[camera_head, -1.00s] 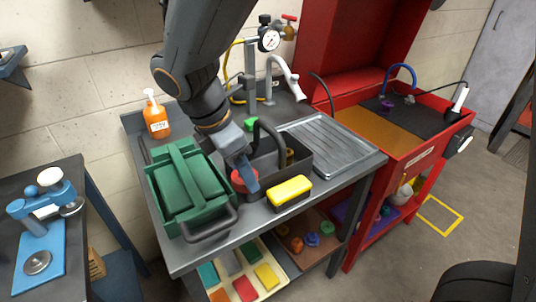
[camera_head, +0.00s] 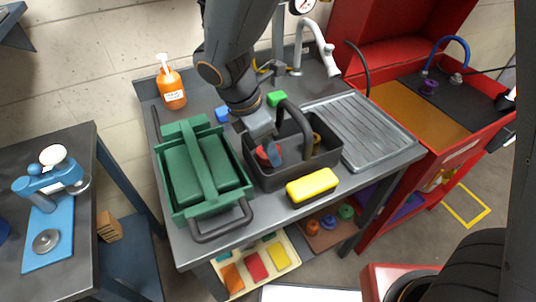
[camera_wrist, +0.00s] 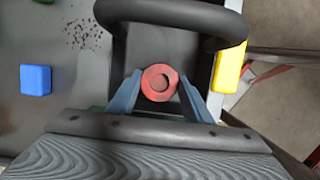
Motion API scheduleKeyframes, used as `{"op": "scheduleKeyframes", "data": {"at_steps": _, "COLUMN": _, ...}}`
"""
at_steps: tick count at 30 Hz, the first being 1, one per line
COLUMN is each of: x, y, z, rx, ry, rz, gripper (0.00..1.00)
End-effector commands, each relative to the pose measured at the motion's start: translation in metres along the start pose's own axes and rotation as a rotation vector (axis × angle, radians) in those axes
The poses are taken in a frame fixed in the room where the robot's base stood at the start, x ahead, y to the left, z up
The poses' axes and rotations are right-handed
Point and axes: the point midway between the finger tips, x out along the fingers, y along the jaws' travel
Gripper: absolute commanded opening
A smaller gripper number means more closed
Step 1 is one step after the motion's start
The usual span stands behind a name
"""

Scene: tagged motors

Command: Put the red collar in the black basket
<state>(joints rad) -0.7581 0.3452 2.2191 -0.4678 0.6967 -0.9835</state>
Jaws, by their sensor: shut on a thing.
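The red collar (camera_wrist: 160,83) is a small red ring, held between the two blue fingers of my gripper (camera_wrist: 161,92). In the head view the red collar (camera_head: 268,154) shows at the fingertips of my gripper (camera_head: 270,150), over the left part of the black basket (camera_head: 268,182). The basket is an open dark caddy with an arched handle. In the wrist view the basket's handle (camera_wrist: 172,12) arches just beyond the collar. I cannot tell whether the collar touches the basket floor.
A green toolbox (camera_head: 205,178) stands close left of the basket. A yellow sponge-like block (camera_head: 312,186) is in front. A ribbed metal drainer (camera_head: 365,128) lies right. A green block (camera_head: 277,98) and a blue block (camera_wrist: 35,80) lie behind. An orange bottle (camera_head: 171,88) stands back left.

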Motion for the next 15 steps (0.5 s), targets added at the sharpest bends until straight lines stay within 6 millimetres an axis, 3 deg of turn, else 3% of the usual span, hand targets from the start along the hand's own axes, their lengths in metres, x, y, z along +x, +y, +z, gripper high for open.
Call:
{"op": "scheduleKeyframes", "data": {"at_steps": 6, "x": 0.028, "y": -0.001, "z": -0.009, "rx": -0.001, "ry": 0.0, "rz": -0.004, "gripper": 0.13}}
{"op": "scheduleKeyframes", "data": {"at_steps": 15, "x": 0.032, "y": 0.0, "z": -0.01, "rx": 0.001, "ry": 0.001, "rz": 0.0, "gripper": 0.13}}
